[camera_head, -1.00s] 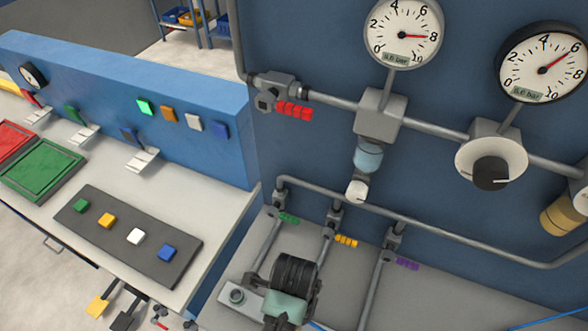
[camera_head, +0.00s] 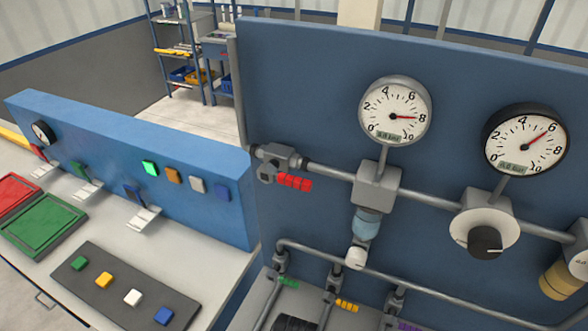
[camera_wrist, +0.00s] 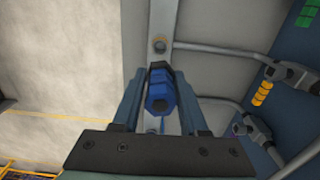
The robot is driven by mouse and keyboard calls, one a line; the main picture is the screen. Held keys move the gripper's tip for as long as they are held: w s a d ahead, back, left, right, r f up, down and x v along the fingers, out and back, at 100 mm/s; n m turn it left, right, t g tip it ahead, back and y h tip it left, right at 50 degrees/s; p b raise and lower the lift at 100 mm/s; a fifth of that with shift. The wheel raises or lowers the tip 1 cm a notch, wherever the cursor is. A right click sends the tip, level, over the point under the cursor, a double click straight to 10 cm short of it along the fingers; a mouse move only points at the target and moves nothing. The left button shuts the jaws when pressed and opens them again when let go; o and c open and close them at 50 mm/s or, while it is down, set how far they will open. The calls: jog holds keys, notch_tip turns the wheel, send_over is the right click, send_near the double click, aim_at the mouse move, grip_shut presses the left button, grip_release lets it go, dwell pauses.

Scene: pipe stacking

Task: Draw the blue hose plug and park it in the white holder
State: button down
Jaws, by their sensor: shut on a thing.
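In the wrist view the blue hose plug (camera_wrist: 158,88) sits between the two fingers of my gripper (camera_wrist: 160,80). My gripper is shut on it. A round brownish fitting (camera_wrist: 159,44) on a pale grey surface shows just beyond the plug, and the plug looks apart from it in this view. I cannot tell whether this fitting is a socket or part of a holder. I cannot make out the white holder in either view. My gripper and the plug do not show in the head view.
A blue panel carries two gauges (camera_head: 395,113) (camera_head: 525,140), a red-handled valve (camera_head: 294,182), a dark knob (camera_head: 485,241) and pipes. Lower pipes have a yellow tag (camera_head: 347,306) and a green tag. At left stands a console with a button plate (camera_head: 125,288) and trays.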

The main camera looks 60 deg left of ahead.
jog(key=shift+r+p, duration=2.95)
jog(key=shift+p, duration=0.05)
jog(key=shift+f, duration=0.1)
